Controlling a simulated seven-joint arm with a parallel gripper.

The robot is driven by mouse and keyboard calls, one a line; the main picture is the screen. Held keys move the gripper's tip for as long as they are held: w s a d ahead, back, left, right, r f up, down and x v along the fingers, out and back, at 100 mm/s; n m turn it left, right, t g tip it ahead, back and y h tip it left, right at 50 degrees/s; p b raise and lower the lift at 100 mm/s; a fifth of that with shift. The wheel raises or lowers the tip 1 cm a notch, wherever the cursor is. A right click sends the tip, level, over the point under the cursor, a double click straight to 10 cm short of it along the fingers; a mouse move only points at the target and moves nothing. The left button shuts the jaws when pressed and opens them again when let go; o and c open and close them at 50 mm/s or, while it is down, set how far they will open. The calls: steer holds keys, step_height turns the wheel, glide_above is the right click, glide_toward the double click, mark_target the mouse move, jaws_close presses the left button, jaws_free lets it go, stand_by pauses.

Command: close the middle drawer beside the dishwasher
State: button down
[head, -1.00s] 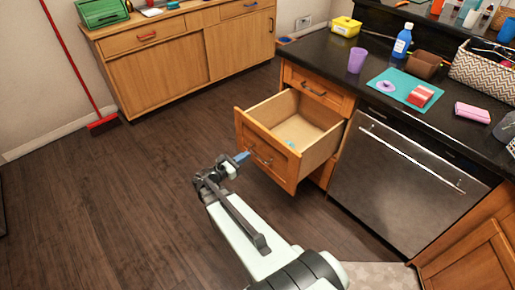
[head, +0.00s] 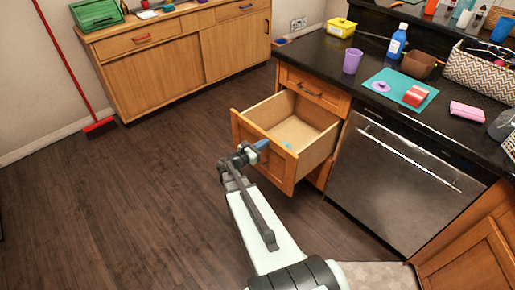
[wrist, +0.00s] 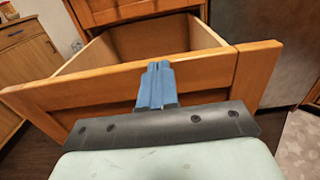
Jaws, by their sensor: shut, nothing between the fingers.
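The wooden middle drawer (head: 276,170) left of the dishwasher (head: 395,185) stands pulled well out, below a shut top drawer (head: 312,88). A small light-blue item (head: 288,145) lies inside it; the rest of the floor I can see is bare. My gripper (head: 262,144) is at the drawer's front panel, its blue fingers together and empty. In the wrist view, the shut fingers (wrist: 157,72) overlap the upper edge of the drawer front (wrist: 205,75). I cannot tell whether they touch it. The drawer's handle is mostly hidden by my gripper.
Open dark wood floor (head: 130,190) lies to the left. A wooden cabinet (head: 150,75) stands at the back, with a red broom (head: 98,126) beside it. The dark counter (head: 325,55) above the drawer holds a purple cup (head: 352,60) and other items.

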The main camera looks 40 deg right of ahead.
steer(key=shift+d, duration=0.5)
steer(key=d, duration=3.1)
steer(key=a, duration=1.4)
steer(key=w+f, duration=0.2)
steer(key=w, duration=1)
steer(key=d, duration=1.4)
steer(key=shift+s+r, duration=0.15)
steer(key=shift+r, duration=0.15)
steer(key=shift+d, duration=0.1)
